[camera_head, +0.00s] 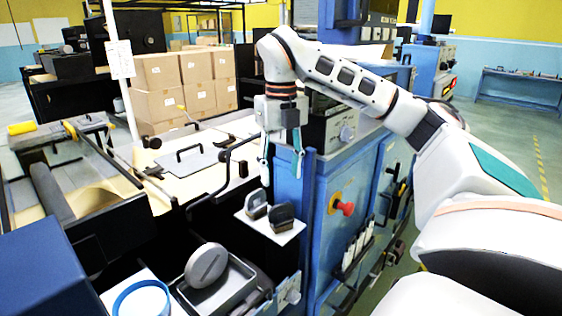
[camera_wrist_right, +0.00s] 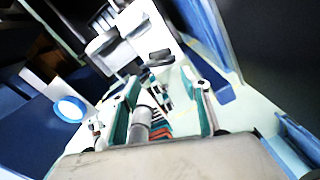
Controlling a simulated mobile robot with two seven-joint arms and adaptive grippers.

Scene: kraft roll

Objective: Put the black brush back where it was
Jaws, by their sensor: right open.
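Two dark block-like pieces stand side by side on a small white shelf (camera_head: 268,233) in the head view. The nearer one (camera_head: 283,217) is darker and looks like the black brush; the other piece (camera_head: 256,205) has a grey face. I cannot tell for certain which is the brush. My right gripper (camera_head: 282,160) points down above the shelf, fingers apart and empty, clear of both pieces. Its open fingers also show in the right wrist view (camera_wrist_right: 168,85), where the brush is hard to make out. My left gripper is not in view.
A grey tray (camera_head: 240,282) with a round grey disc (camera_head: 206,265) lies below the shelf. A blue-rimmed round item (camera_head: 142,300) is at the lower left. A blue cabinet with a red knob (camera_head: 346,208) stands close right of the gripper. A black bar (camera_head: 222,170) is left of it.

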